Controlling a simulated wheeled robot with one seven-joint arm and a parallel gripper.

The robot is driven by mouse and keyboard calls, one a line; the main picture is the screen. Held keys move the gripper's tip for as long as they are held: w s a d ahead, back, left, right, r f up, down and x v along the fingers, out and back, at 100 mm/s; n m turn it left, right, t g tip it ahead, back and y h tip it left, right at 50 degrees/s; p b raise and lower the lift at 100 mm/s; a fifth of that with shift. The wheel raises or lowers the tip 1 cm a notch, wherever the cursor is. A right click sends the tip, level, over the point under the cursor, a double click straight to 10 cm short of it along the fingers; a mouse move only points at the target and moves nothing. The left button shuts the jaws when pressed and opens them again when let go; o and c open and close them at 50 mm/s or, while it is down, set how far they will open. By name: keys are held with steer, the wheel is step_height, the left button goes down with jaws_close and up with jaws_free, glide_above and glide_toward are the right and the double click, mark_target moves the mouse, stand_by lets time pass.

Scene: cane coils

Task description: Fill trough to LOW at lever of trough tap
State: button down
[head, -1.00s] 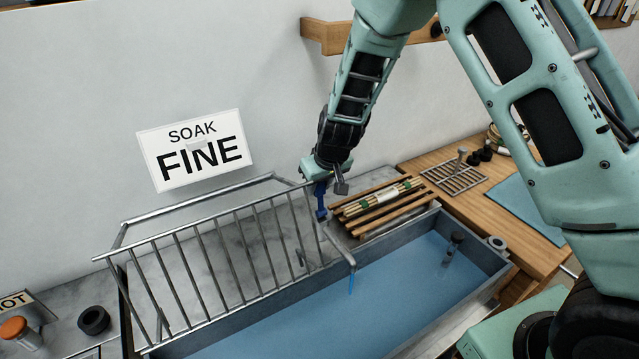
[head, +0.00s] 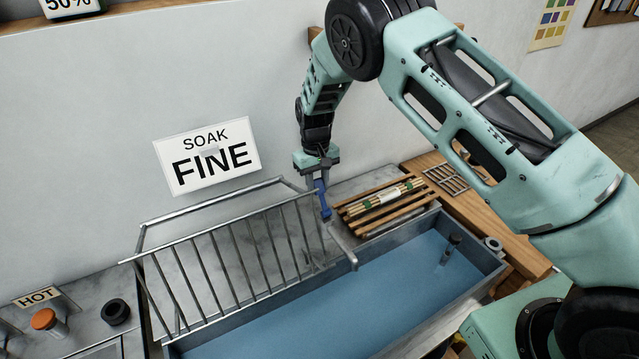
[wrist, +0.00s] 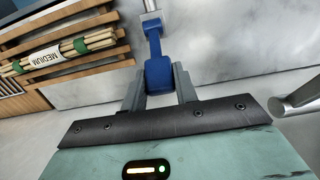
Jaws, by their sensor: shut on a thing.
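The blue lever (head: 324,203) of the trough tap stands at the back edge of the trough (head: 408,322); it also shows in the wrist view (wrist: 158,72). My gripper (head: 319,178) is shut on this lever, with its two fingers (wrist: 160,88) on either side of the blue grip. The metal spout (head: 343,250) reaches out over the trough, and no stream shows at its end. Blue water (head: 380,285) covers the trough floor below the rim. A dark upright post (head: 450,248) stands in the water at the right end. I cannot make out a LOW mark.
A slatted wooden rack (head: 375,228) with a cane bundle (head: 390,196) labelled MEDIUM lies right of the tap. A HOT sign (head: 37,297) and orange knob (head: 44,318) are at far left. A SOAK FINE sign (head: 207,156) hangs behind.

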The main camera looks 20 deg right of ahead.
steer(key=shift+w, duration=0.15)
stand_by(0.4)
steer(key=c, duration=1.1)
jaws_free()
steer(key=shift+f, duration=0.1)
